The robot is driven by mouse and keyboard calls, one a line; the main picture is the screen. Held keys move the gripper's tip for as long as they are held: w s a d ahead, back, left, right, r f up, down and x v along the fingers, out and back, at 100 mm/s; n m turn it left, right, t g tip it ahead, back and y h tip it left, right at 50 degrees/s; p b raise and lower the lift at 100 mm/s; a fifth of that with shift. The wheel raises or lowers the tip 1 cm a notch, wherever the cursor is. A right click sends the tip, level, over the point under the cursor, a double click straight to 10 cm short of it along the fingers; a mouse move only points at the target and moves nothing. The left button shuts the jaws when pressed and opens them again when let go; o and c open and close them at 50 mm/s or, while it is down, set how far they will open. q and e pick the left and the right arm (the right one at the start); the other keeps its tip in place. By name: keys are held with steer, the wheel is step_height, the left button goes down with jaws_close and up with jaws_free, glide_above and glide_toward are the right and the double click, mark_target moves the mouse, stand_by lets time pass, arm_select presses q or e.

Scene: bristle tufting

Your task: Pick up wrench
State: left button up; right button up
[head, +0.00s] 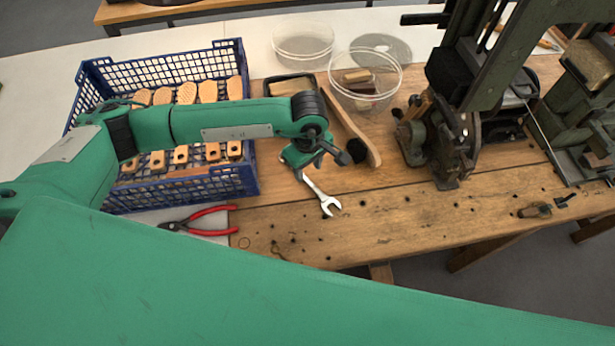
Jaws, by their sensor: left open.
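The wrench (319,192) is a silver open-ended spanner lying on the wooden workbench. Its open jaw points toward the front of the bench and slightly right. Its far end is hidden under my left gripper (304,170). My left gripper is open and points down over the hidden end of the wrench. I cannot tell whether the fingers touch it or straddle it. My right gripper is not in view.
A blue crate (251,183) of wooden brush bodies stands at left, with red-handled pliers (205,214) in front. A wooden-handled brush (356,132) and clear bowls (388,101) lie behind the wrench. A green machine (440,140) stands at right. The bench front is mostly clear.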

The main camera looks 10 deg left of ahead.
mark_target(308, 180)
arm_select(q)
step_height(308, 180, down, 4)
steer(key=shift+w+p, duration=0.1)
steer(key=shift+p, duration=0.95)
steer(key=shift+f, duration=0.6)
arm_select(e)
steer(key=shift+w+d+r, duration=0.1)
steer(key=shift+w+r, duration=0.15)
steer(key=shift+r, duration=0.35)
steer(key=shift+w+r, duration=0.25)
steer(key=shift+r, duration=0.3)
arm_select(q)
jaws_close()
